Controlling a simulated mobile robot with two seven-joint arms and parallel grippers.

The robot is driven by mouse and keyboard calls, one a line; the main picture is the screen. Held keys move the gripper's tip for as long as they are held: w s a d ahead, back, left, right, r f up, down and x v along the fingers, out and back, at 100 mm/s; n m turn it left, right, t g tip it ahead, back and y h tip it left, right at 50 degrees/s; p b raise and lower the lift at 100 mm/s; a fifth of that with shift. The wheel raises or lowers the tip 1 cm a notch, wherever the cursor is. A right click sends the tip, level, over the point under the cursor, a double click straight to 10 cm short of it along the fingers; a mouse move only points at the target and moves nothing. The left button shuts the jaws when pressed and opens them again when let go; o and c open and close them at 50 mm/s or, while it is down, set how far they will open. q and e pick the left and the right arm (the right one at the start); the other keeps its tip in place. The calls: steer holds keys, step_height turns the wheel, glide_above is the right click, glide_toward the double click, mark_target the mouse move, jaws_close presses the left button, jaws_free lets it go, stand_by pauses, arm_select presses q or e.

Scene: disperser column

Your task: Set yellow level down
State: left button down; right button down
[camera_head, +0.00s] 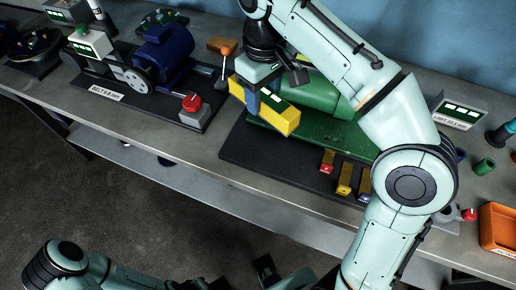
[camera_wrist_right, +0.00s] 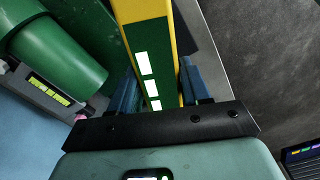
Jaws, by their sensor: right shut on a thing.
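The yellow level (camera_head: 284,117) is a long yellow bar with a dark green face and pale windows. My right gripper (camera_head: 259,101) is shut around its middle, with blue fingers on both sides. In the right wrist view, the level (camera_wrist_right: 146,35) runs away from between the fingers. In the head view it is over the front left part of the green machine (camera_head: 310,95) and its dark base. I cannot tell whether it touches anything below. My left arm shows at the lower left of the head view, but I cannot make out its gripper.
A blue motor (camera_head: 163,52) and a red-topped switch box (camera_head: 195,110) stand left of the level. Small coloured blocks (camera_head: 344,181) lie on the dark base at front right. An orange bin (camera_head: 499,228) is at far right. A narrow bare bench strip (camera_head: 190,148) runs along the front.

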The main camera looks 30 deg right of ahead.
step_height(320, 180, down, 13)
steer(key=b, duration=0.4)
steer(key=shift+s+r, duration=0.1)
steer(key=shift+f+b, duration=0.6)
steer(key=shift+f, duration=1.9)
steer(key=shift+f, duration=0.15)
steer(key=c, duration=0.5)
jaws_free()
step_height(320, 180, up, 12)
steer(key=p, duration=0.3)
steer(key=shift+p, duration=0.3)
